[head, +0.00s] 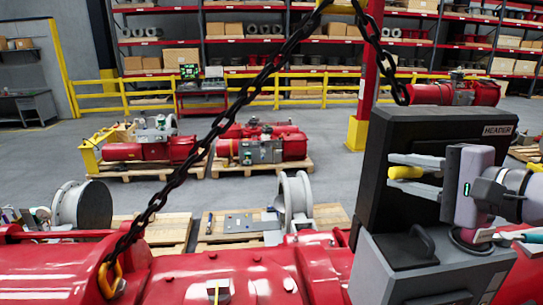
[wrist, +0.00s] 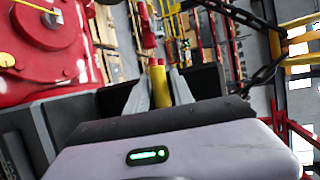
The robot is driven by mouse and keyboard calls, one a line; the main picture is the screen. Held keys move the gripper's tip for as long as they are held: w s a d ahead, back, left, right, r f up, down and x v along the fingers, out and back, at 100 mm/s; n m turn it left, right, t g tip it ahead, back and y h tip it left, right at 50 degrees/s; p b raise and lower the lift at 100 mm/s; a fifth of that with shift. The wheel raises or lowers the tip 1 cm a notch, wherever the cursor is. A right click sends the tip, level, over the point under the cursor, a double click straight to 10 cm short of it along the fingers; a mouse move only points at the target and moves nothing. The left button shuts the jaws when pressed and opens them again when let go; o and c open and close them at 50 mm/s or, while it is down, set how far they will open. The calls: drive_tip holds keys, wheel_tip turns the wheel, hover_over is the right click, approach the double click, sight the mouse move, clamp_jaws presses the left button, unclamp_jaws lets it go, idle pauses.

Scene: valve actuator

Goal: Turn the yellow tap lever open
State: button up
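The yellow tap lever (head: 405,172) shows at the right in the head view, in front of the dark header panel (head: 420,128). My gripper (head: 404,174) reaches in from the right, with one finger above the lever and one below it. In the wrist view the yellow lever (wrist: 158,84) lies between the two grey fingers (wrist: 159,90), which appear closed on its sides. A red piece shows just beyond the lever's end. The tap's body and the lever's pivot are hidden from me.
A dark chain (head: 205,140) hangs across the head view to a yellow hook (head: 108,280) on the red actuator (head: 230,275). A grey box (head: 425,265) stands below the header panel. Pallets with red machines (head: 150,150) stand behind on open floor.

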clamp_jaws()
idle(1.4)
